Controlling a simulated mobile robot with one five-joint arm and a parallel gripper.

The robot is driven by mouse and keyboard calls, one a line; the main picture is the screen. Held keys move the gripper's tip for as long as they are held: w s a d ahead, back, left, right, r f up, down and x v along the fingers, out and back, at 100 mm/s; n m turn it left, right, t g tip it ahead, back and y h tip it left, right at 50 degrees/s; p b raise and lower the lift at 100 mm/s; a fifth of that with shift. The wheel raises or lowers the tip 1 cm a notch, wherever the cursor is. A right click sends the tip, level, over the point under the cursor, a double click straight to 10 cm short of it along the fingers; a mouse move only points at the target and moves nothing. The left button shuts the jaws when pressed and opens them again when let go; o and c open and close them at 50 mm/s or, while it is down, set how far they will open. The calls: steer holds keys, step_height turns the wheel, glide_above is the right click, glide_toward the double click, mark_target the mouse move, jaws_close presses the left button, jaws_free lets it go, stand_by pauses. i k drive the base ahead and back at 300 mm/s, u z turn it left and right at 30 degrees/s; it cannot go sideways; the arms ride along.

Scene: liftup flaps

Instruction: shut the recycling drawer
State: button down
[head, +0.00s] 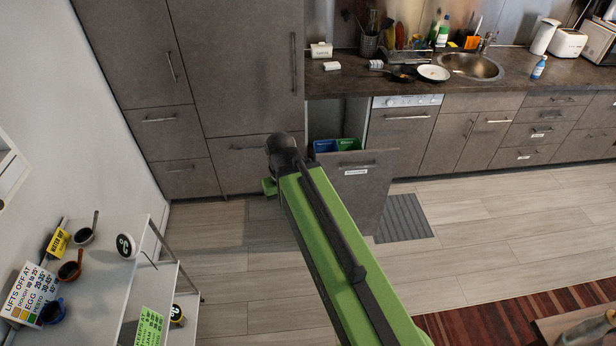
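The recycling drawer (372,188) stands pulled out from the lower cabinets, left of the dishwasher. Its grey front has a bar handle and a white label. A blue bin (325,146) and a green bin (347,144) show inside it, behind the front. My green arm reaches up from the bottom of the picture and covers the left part of the drawer front. A small green piece at the arm's far end, likely my gripper (269,187), shows left of the drawer. Its fingers are hidden, and I cannot tell whether it touches anything.
A white shelf unit (100,245) with pans and signs stands at the left. Tall grey cabinets (240,70) rise behind my arm. The dishwasher (404,135) is right of the drawer. A grey ribbed mat (403,217) lies beside the drawer. The wooden floor in front is mostly clear.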

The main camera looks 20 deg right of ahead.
mark_target(361, 180)
steer(key=u, duration=0.2)
steer(key=i, duration=1)
steer(key=u, duration=0.05)
